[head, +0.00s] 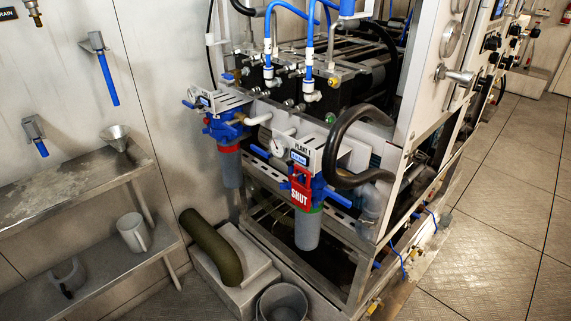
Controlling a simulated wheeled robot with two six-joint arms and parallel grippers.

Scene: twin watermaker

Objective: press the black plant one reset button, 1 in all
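The watermaker frame (408,92) stands at the centre and right. A white control panel on its right face is seen at a steep angle and cut off by the top edge. It carries several dark knobs or buttons (492,43) and part of a blue screen (498,9). They are too small for me to tell which one is the plant one reset button. A "PLANT 1" label (302,149) sits on the front filter head, above a red "SHUT" tag (301,188). Neither of my grippers shows in the head view.
Metal shelves (60,184) with a funnel (116,137) and a jug (133,232) line the left wall. The tiled floor (500,200) at right is clear.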

